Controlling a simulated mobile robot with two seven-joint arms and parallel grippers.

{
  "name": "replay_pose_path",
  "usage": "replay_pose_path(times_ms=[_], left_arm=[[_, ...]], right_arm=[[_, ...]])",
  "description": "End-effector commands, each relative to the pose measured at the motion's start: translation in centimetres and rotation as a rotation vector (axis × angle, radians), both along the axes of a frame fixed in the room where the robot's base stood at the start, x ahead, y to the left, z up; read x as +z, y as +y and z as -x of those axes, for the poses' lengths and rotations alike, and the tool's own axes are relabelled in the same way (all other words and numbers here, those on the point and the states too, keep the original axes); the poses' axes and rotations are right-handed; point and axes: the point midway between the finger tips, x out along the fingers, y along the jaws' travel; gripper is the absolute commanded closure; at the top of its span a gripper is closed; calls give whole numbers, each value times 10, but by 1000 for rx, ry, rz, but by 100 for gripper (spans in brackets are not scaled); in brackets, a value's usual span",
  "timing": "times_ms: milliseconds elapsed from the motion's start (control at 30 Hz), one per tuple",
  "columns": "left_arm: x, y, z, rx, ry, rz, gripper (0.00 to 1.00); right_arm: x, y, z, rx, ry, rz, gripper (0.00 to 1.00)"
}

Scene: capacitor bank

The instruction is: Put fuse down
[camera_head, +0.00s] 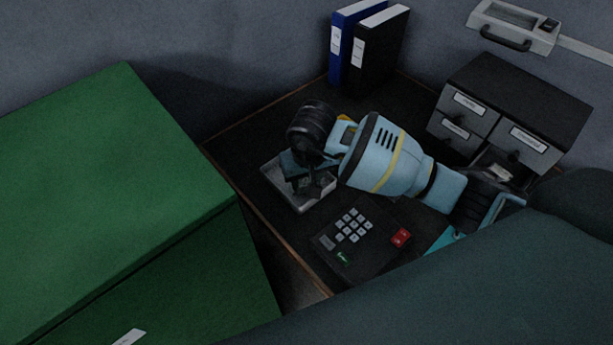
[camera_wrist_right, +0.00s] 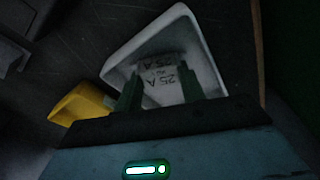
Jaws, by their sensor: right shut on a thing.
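The fuse (camera_wrist_right: 163,68), a pale block marked "25 A", sits between the two fingers of my right gripper (camera_wrist_right: 162,90) in the right wrist view. The gripper is shut on it. In the head view my right gripper (camera_head: 303,184) points down over a small white tray (camera_head: 301,208) on the dark desk. The tray also shows in the right wrist view (camera_wrist_right: 203,42), behind and around the fuse. I cannot tell whether the fuse touches the tray floor. In the head view the gripper largely hides the fuse. My left gripper is not in view.
A keypad device (camera_head: 352,240) with a red button lies in front of the tray. A yellow object (camera_wrist_right: 80,104) is beside the tray. Binders (camera_head: 372,50) and a drawer unit (camera_head: 515,105) stand farther back. A green cabinet (camera_head: 110,190) is at the left.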

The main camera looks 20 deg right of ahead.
Motion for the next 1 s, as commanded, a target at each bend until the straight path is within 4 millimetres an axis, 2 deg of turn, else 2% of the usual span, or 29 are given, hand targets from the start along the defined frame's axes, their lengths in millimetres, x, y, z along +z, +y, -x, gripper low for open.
replay_pose_path(times_ms=[133,167,300,667,833,1000], left_arm=[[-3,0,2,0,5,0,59],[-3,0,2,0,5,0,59],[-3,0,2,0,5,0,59],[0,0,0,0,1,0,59],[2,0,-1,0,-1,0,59],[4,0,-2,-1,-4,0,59]], right_arm=[[-4,0,0,1,0,0,85],[-4,0,0,1,1,0,58],[-3,0,0,0,0,0,40],[1,0,0,-1,-1,-1,39],[22,0,2,0,-5,0,39],[56,0,7,1,-7,0,39]])
